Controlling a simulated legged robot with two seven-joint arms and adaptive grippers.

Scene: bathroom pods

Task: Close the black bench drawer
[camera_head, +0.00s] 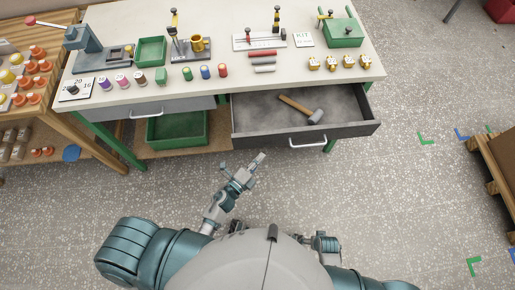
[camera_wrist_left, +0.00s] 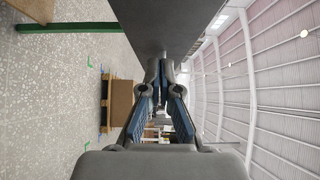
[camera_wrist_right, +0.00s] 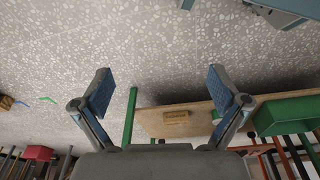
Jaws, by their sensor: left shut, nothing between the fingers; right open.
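The black bench drawer (camera_head: 355,131) is pulled out from the right part of the bench in the head view. A hammer (camera_head: 301,108) lies inside it. Its pale handle (camera_head: 308,143) is on the front panel. My left gripper (camera_head: 260,157) is just in front of the drawer's left front part, left of the handle. It is shut and empty; the left wrist view shows its fingers (camera_wrist_left: 160,85) close beside a dark grey panel (camera_wrist_left: 160,22). I cannot tell whether they touch. My right gripper (camera_wrist_right: 163,90) is open and empty, with the bench's lower shelf beyond it.
The bench top (camera_head: 220,60) holds tools, spools and a green box (camera_head: 341,33). A closed grey drawer (camera_head: 150,107) and a green bin (camera_head: 178,128) are on the left. A wooden rack (camera_head: 50,130) stands far left, a pallet (camera_head: 490,165) far right. Floor right of the drawer is clear.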

